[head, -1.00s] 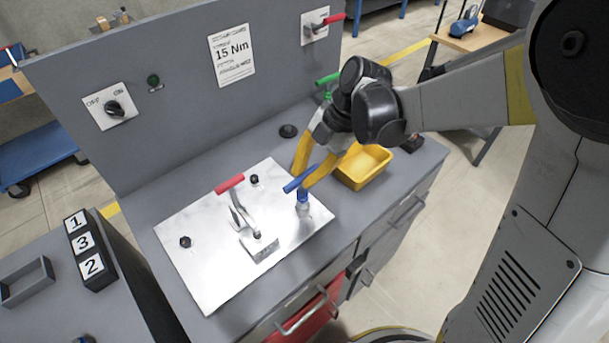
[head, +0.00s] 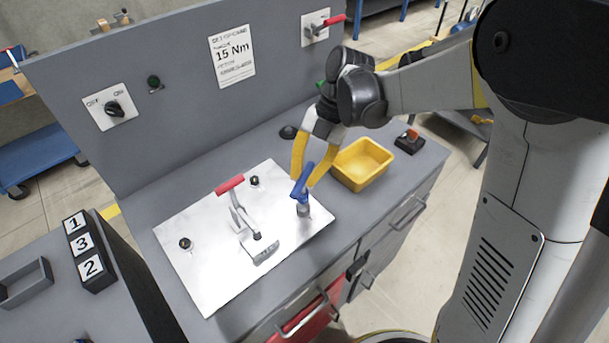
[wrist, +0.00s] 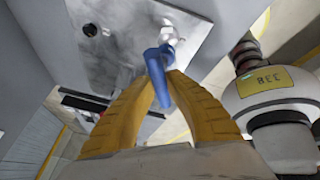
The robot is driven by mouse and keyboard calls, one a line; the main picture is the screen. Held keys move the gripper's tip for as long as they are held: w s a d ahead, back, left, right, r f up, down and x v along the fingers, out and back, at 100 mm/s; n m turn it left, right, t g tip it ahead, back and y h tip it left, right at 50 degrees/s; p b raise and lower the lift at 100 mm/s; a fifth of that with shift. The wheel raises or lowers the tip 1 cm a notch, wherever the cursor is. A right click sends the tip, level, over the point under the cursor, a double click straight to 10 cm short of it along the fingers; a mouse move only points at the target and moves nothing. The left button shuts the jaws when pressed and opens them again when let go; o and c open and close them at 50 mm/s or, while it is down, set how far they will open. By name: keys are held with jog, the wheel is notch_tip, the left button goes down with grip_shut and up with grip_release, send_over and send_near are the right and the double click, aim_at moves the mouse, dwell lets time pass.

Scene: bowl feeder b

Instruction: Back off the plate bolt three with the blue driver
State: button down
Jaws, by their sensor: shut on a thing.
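The silver plate (head: 195,275) lies on the grey bench with a red-handled clamp (head: 230,184) on it. Dark bolts show at its left (head: 185,243) and back (head: 254,180). The blue driver (head: 301,187) stands at the plate's right corner, its socket end down on the spot there, hiding any bolt beneath. My gripper (head: 302,183) is shut on the driver's blue handle, yellow fingers coming from behind. In the wrist view the driver (wrist: 158,72) lies between both fingertips, and its metal end (wrist: 173,36) meets the plate.
A yellow bin (head: 362,165) stands behind and right of the plate. A black box with a red top (head: 409,142) is at the bench's right. A block marked 1, 3, 2 (head: 87,250) sits at the left. A panel with a 15 Nm sheet (head: 232,56) rises behind.

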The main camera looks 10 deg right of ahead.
jog(key=shift+n+g+h, duration=0.3)
jog(key=shift+n+g, duration=0.1)
jog(key=shift+n, duration=0.7)
jog(key=shift+m+t+y, duration=0.4)
jog(key=shift+m+t, duration=0.1)
jog(key=shift+m, duration=0.9)
jog(key=shift+r, duration=0.1)
jog(key=shift+r+p, duration=1.55)
jog(key=shift+r, duration=0.7)
